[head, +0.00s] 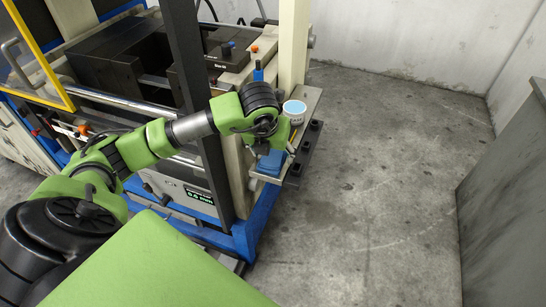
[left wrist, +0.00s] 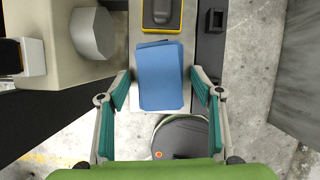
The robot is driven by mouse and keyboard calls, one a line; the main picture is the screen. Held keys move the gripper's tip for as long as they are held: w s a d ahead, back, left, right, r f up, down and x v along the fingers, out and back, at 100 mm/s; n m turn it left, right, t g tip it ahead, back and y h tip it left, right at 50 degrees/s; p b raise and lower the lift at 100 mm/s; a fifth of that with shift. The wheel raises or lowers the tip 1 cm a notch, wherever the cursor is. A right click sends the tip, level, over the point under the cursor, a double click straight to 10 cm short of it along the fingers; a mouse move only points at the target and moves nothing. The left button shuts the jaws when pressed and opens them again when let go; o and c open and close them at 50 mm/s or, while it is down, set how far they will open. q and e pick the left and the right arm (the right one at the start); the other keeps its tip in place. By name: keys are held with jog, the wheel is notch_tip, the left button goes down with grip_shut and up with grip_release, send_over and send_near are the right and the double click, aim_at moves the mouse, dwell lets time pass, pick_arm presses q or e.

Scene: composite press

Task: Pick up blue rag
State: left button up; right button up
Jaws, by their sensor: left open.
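The blue rag (head: 271,163) lies folded on the narrow side ledge of the press in the head view, partly hidden by my left gripper. In the left wrist view the blue rag (left wrist: 160,78) is a flat stack with slightly offset layers. My left gripper (left wrist: 162,90) is open, with its teal-padded fingers on either side of the rag and a visible gap at each side. In the head view my left gripper (head: 279,146) is over the ledge, right by the rag. Its height above the ledge is hard to judge. My right gripper is out of view.
A white tub with a light blue lid (head: 294,108) stands farther back on the ledge (head: 310,104). A yellow-and-dark item (left wrist: 161,14) lies just beyond the rag. The press frame's upright (head: 294,45) is close by. Concrete floor (head: 380,170) is free to the right.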

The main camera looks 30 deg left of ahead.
aim_at(273, 154)
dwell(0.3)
pick_arm(q)
jog(key=c, duration=1.2)
jog(key=shift+r, duration=0.1)
jog(key=shift+r+p, duration=0.45)
jog(key=shift+r, duration=0.1)
notch_tip(273, 154, up, 9)
jog(key=b, duration=0.1)
